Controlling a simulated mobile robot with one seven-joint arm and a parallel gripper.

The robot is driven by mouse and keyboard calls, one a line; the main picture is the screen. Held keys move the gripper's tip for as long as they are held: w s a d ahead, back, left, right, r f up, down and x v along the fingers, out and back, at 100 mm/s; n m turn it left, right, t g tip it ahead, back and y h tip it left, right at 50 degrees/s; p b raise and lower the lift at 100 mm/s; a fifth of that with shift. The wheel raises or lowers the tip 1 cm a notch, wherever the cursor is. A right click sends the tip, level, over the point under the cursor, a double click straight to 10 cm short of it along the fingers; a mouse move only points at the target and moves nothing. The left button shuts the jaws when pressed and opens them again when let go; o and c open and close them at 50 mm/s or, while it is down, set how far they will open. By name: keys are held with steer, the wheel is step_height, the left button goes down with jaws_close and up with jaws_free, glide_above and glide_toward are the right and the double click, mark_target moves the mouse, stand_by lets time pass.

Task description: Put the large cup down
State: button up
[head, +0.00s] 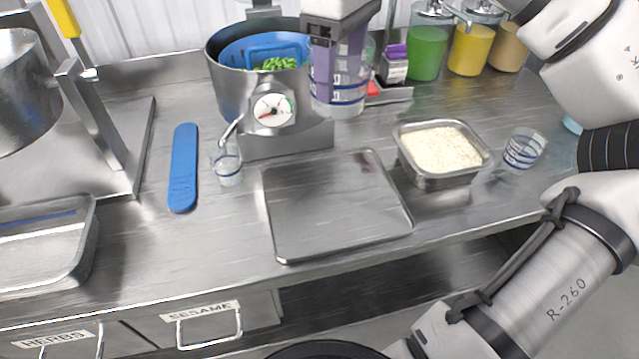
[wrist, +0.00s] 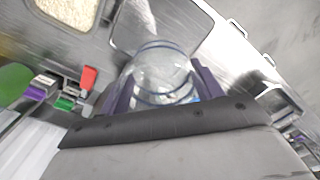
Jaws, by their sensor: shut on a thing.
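My gripper (head: 340,72) points down at the upper middle of the head view, beside the pot on the scale. Its purple fingers are shut on the large cup (head: 349,98), which is clear with blue lines. In the wrist view the large cup (wrist: 160,68) sits between the fingers, its round rim facing the camera, and it looks empty. The cup is roughly upright. I cannot tell whether its bottom touches the counter.
A metal pot (head: 228,88) with a blue insert and green bits stands on a dial scale, left of the cup. A rice pan (head: 420,181), an empty tray (head: 335,205) and small clear cups (head: 228,172) (head: 523,150) stand nearby. Purple-, green- and red-topped items (wrist: 88,77) lie close by.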

steer(key=shift+w+a, duration=0.1)
steer(key=shift+a, duration=0.05)
steer(key=shift+f, duration=0.45)
step_height(320, 180, down, 19)
steer(key=shift+b, duration=0.55)
steer(key=shift+f, duration=0.1)
steer(key=o, duration=1)
steer(key=shift+c, duration=0.2)
